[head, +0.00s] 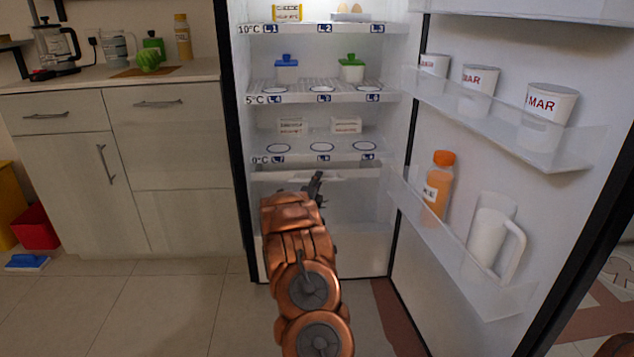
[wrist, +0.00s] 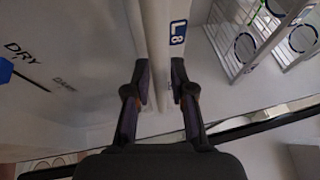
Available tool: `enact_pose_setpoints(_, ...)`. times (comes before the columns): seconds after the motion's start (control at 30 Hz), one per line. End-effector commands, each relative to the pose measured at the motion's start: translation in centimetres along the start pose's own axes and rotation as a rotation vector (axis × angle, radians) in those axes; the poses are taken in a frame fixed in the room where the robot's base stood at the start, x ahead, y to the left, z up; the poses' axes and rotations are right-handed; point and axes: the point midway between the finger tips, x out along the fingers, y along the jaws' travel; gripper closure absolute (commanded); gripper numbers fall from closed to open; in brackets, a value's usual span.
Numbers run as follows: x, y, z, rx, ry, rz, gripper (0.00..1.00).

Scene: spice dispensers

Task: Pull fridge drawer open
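The fridge drawer (head: 362,245) is the pale front at the bottom of the open fridge, below the 0°C shelf; my arm covers its middle. My gripper (head: 316,184) is at the drawer's upper edge, inside the fridge opening. In the wrist view, the two fingers of my gripper (wrist: 161,86) stand apart on either side of a long white rim (wrist: 158,45). A blue L8 label (wrist: 179,32) is just right of the rim. I cannot tell whether the fingers touch it. The drawer looks closed in the head view.
The fridge door (head: 555,205) stands open at the right, its racks holding cups, an orange bottle (head: 438,185) and a white jug (head: 490,240). Shelves with small containers are above.

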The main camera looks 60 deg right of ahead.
Motion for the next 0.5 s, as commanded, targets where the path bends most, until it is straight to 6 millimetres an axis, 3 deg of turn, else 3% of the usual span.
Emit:
enact_pose_setpoints(0.2,0.00,-0.01,0.02,0.000,0.000,0.000,1.00)
enact_pose_setpoints(0.5,-0.02,0.01,0.03,0.000,0.000,0.000,1.00)
